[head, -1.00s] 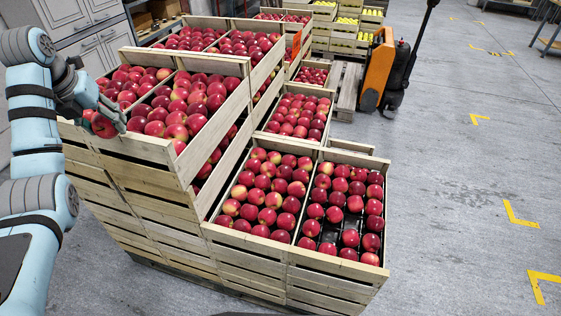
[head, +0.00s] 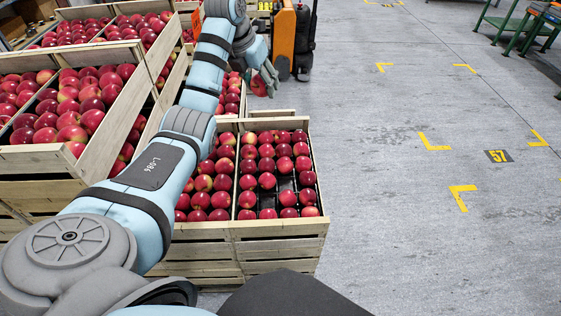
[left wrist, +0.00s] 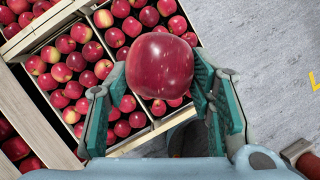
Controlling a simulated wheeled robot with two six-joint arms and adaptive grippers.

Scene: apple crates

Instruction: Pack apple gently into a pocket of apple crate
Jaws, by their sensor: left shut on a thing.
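My left gripper (head: 265,78) is shut on a red apple (head: 259,86), held up past the far end of the front crates. In the left wrist view the apple (left wrist: 160,68) sits between the two teal fingers. The apple crate (head: 280,229) is wooden and stands at the front right of the stack. It holds rows of red apples, with bare black pockets (head: 285,184) showing among them. In the left wrist view the crates lie below and left of the held apple. My right gripper is not in view.
A crate beside it is full of apples and partly hidden by my left arm. Taller stacked crates (head: 60,160) stand at the left. An orange pallet truck (head: 284,32) stands behind. The grey floor (head: 400,210) at the right is clear, with yellow markings.

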